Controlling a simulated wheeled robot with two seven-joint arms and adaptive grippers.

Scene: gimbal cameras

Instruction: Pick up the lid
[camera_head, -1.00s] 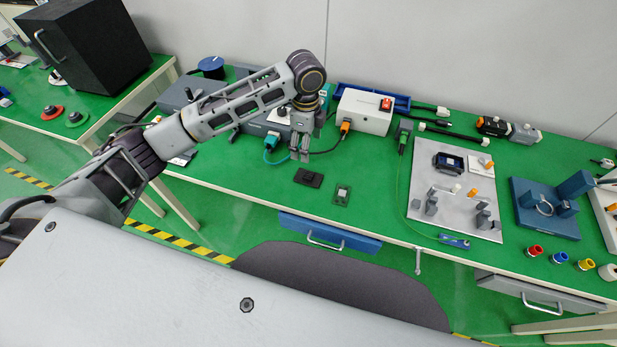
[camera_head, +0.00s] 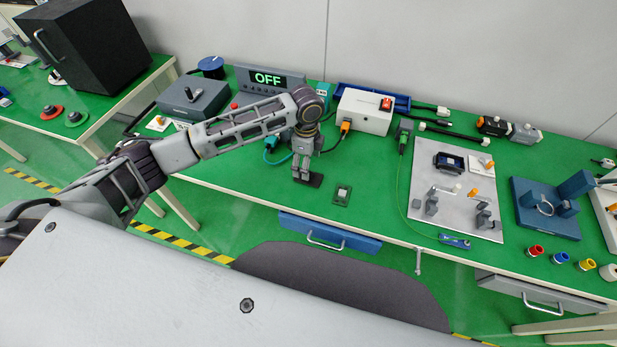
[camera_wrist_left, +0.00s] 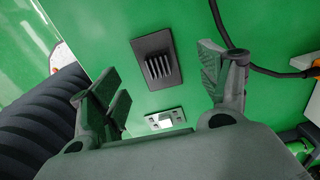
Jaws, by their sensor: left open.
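The lid (camera_head: 315,181) appears to be the small dark rectangular plate lying on the green table. In the left wrist view the lid (camera_wrist_left: 146,47) is fully visible, with raised ridges in its middle. My left gripper (camera_head: 301,176) is over the lid's left part in the head view and hides some of it. In the wrist view my left gripper (camera_wrist_left: 162,78) is open, one finger on either side of the lid and apart from it. My right gripper is not in view.
A small device with a light window (camera_head: 342,194) lies just right of the lid. A white box with a red switch (camera_head: 364,111) and cables stand behind. A grey plate with fixtures (camera_head: 455,215) lies to the right. The table left of the lid is clear.

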